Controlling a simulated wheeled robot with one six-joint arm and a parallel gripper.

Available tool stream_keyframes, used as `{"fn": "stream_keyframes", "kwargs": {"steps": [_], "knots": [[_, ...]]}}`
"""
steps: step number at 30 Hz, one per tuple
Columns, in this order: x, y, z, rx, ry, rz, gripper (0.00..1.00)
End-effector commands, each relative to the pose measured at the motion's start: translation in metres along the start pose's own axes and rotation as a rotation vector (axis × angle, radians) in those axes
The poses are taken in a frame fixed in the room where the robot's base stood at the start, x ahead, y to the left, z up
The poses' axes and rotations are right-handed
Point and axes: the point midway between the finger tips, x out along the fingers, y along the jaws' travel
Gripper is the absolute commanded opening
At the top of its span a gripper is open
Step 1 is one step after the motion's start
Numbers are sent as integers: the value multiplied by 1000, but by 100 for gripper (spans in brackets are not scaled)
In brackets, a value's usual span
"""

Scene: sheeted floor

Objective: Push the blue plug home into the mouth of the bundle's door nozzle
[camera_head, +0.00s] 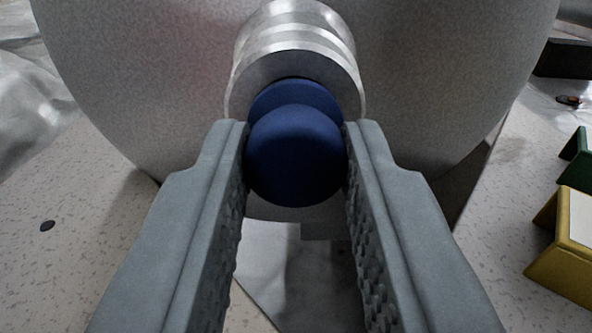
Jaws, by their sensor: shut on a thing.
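The blue plug (295,155) has a round knob at the near end and a wider blue part just behind it. My gripper (296,155) is shut on the plug, one finger on each side of the knob. The door nozzle (295,45) is a shiny metal ring collar on the front of the large grey rounded bundle (150,70). The plug's far part lies against or within the nozzle's mouth, overlapping its lower middle. The knob hides how deep the plug sits.
A yellow block-like object with a white face (570,245) and a green one (577,155) stand at the right. A dark box (565,58) is at the upper right. Crumpled clear sheeting (35,95) lies at the left. The speckled floor (70,250) is mostly bare at lower left.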

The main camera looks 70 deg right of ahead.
Motion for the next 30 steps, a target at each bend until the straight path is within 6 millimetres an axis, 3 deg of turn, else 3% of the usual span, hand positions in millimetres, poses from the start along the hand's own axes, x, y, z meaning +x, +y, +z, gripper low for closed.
{"fn": "stream_keyframes", "kwargs": {"steps": [8,9,13,23,30], "knots": [[3,0,0,0,0,0,0],[3,0,0,0,0,0,27],[3,0,0,0,0,0,51],[1,0,0,0,-1,0,51],[-29,-1,0,-3,-2,-3,51]]}}
